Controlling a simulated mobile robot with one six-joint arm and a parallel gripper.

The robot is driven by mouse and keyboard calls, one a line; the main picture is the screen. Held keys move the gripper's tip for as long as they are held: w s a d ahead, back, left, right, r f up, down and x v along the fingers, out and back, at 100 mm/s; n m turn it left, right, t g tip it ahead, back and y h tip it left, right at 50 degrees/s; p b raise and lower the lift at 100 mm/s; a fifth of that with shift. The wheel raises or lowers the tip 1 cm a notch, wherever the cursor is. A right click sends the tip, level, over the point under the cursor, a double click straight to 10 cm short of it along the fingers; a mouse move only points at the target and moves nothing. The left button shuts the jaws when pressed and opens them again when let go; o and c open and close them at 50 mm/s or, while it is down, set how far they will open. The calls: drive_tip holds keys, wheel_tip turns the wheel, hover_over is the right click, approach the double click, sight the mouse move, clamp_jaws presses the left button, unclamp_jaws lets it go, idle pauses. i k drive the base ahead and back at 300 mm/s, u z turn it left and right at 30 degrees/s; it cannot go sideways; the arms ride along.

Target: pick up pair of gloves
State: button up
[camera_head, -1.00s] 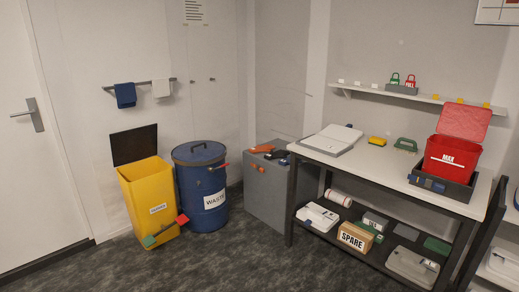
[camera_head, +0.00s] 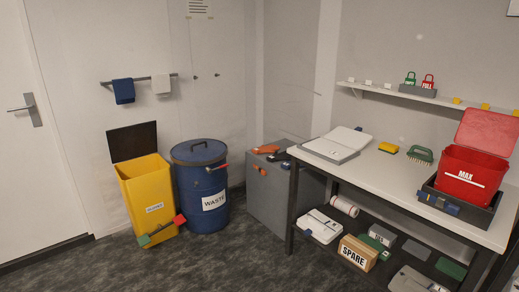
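I cannot make out a pair of gloves for certain in the head view. A small orange item (camera_head: 265,149) and a dark item (camera_head: 278,156) lie on top of the grey cabinet (camera_head: 262,200), too small to identify surely. A blue cloth (camera_head: 124,92) and a white cloth (camera_head: 161,85) hang from the wall rail. My gripper is not in view.
A yellow bin (camera_head: 146,192) with its lid up and a blue waste drum (camera_head: 203,186) stand left of the cabinet. The white bench (camera_head: 380,172) bears an open red box (camera_head: 466,176). The lower shelf holds a SPARE box (camera_head: 355,254). Dark floor in front is clear.

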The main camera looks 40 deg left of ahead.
sight(270, 148)
drive_tip(key=u, duration=0.4)
drive_tip(key=i, duration=0.75)
drive_tip(key=u, duration=0.8)
drive_tip(key=i, duration=0.6)
drive_tip(key=u, duration=0.8)
drive_tip(key=i, duration=0.6)
drive_tip(key=u, duration=0.65)
drive_tip(key=i, duration=0.8)
drive_tip(key=u, duration=0.45)
drive_tip(key=i, duration=0.7)
drive_tip(key=u, duration=0.15)
